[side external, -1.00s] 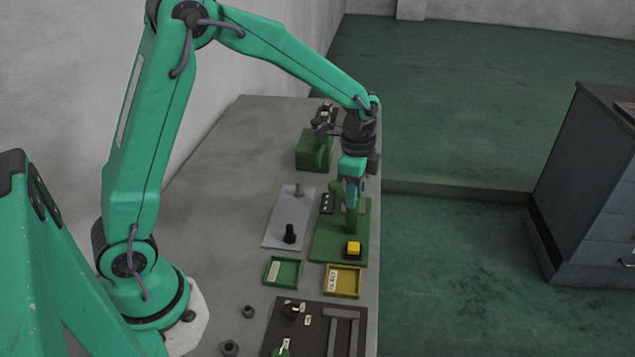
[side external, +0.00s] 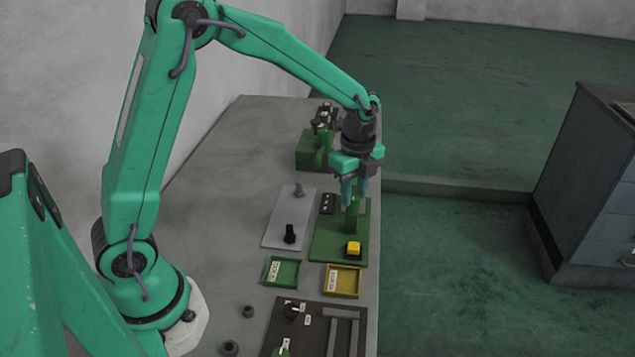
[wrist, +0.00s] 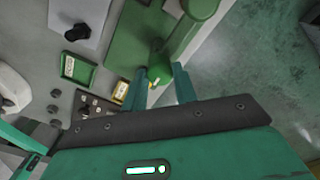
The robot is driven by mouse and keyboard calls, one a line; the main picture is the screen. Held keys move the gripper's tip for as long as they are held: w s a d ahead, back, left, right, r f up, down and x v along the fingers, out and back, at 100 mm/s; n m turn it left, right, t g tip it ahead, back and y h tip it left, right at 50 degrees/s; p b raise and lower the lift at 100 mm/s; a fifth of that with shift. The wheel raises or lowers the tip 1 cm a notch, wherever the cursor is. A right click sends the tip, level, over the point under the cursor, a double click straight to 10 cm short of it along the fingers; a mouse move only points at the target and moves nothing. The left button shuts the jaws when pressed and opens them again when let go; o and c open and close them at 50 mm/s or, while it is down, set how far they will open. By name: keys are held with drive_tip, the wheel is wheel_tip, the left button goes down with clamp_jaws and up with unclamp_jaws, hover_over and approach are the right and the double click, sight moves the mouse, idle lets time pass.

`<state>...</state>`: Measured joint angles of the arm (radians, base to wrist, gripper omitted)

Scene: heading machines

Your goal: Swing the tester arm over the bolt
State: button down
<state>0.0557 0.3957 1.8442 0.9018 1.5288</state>
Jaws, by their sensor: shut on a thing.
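The tester is a green plate (side external: 327,243) on the bench with a green upright, a yellow button (side external: 353,249) and a small dark box (side external: 328,203). The green tester arm (wrist: 185,35) runs down from a round cap at the top of the wrist view toward my fingertips. My gripper (side external: 353,202) points down over the tester, its jaws shut on the tester arm; the contact is hard to make out. The fingertips show in the wrist view (wrist: 155,77). I cannot make out a bolt under the arm; my gripper hides that spot.
A grey plate (side external: 271,232) left of the tester carries a black knob-like part (side external: 290,235) and a grey peg (side external: 298,189). A green tray (side external: 270,282) and a yellow tray (side external: 332,293) lie in front. A green machine (side external: 308,160) stands behind.

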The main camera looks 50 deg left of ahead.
drive_tip(key=shift+r, duration=0.1)
drive_tip(key=c, duration=1.1)
unclamp_jaws()
drive_tip(key=shift+r, duration=3.9)
